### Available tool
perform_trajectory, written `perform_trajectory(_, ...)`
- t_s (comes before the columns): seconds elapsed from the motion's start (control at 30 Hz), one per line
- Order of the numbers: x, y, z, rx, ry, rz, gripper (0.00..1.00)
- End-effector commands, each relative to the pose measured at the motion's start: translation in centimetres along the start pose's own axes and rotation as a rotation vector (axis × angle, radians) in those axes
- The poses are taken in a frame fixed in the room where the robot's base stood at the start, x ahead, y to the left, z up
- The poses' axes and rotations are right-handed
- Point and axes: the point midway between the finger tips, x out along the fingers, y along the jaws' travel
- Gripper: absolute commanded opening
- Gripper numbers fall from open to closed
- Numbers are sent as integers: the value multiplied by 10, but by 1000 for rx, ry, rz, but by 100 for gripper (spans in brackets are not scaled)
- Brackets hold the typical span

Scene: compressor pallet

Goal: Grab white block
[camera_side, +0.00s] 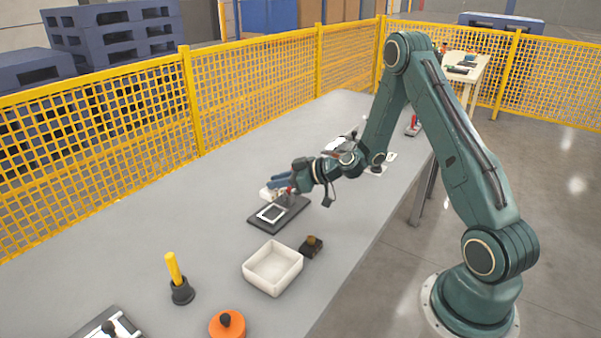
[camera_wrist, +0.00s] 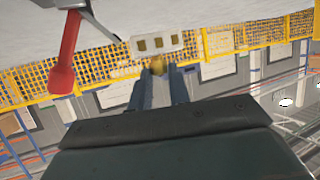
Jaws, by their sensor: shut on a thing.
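The white block (camera_wrist: 158,43) has a row of square brass-coloured patches and shows just beyond my fingertips in the wrist view. In the side view the white block (camera_side: 266,194) is partly visible below the blue fingers. My gripper (camera_side: 273,184) reaches left, low over the table. It also shows in the wrist view (camera_wrist: 157,71), with its two fingers shut on the block at a small brass-coloured part between the tips. The side view does not show clearly whether the block touches the table.
A dark plate (camera_side: 259,222) with a white square frame lies close to my gripper. A red handle (camera_wrist: 66,60) hangs near the block in the wrist view. A white open tray (camera_side: 272,286), a dark block with a brass knob (camera_side: 311,246) and a yellow-handled tool (camera_side: 174,268) stand nearer.

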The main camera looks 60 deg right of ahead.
Motion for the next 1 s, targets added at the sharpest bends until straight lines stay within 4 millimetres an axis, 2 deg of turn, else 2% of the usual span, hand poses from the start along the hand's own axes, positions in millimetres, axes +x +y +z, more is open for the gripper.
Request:
perform_trajectory(0.03,-4,0,-10,-5,4,2,0)
perform_trajectory(0.5,-34,0,-84,-5,5,1,0)
perform_trajectory(0.8,-46,0,-114,-2,3,0,0)
perform_trajectory(1.0,-50,0,-120,-1,2,0,0)
